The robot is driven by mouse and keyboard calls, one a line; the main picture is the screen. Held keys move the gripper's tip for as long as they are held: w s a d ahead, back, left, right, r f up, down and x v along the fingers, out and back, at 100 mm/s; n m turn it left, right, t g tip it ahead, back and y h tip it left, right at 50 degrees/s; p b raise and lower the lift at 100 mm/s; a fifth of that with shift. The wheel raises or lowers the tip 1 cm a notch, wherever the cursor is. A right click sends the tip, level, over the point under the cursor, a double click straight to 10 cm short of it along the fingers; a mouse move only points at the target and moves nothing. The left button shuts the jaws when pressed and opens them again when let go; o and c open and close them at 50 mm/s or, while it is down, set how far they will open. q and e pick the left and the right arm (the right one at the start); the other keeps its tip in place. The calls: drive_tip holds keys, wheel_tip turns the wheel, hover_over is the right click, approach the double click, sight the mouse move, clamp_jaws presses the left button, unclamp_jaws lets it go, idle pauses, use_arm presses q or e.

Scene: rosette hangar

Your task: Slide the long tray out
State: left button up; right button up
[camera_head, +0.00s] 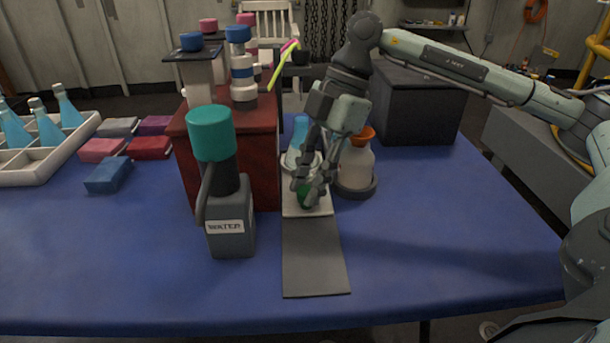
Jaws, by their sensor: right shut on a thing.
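A narrow pale tray (318,211) lies on the blue table beside the dark red box, its long side running away from me. Its near end meets a dark grey strip (315,262) that lies flat towards me. A light blue bottle (298,143) stands towards the far part of the tray. My left gripper is not in view.
The dark red box (240,135) with capped containers stands close left. A grey water bottle (231,225) with a teal cap stands in front. A white bottle with an orange cap (357,165) stands close right. The blue table (430,245) is clear at right front.

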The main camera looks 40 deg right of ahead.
drive_tip(key=shift+s, duration=0.1)
drive_tip(key=shift+s+a+b, duration=0.2)
drive_tip(key=shift+s+a, duration=1)
drive_tip(key=shift+s, duration=0.75)
drive_tip(key=shift+s+a+b, duration=0.15)
drive_tip(key=shift+s+a, duration=1.05)
drive_tip(key=shift+s, duration=0.7)
drive_tip(key=shift+s+a+b, duration=0.2)
drive_tip(key=shift+s+a, duration=1)
drive_tip(key=shift+s, duration=0.75)
drive_tip(key=o, duration=0.9)
drive_tip(key=shift+c, duration=0.2)
wheel_tip(320, 180, up, 7)
drive_tip(key=p, duration=0.6)
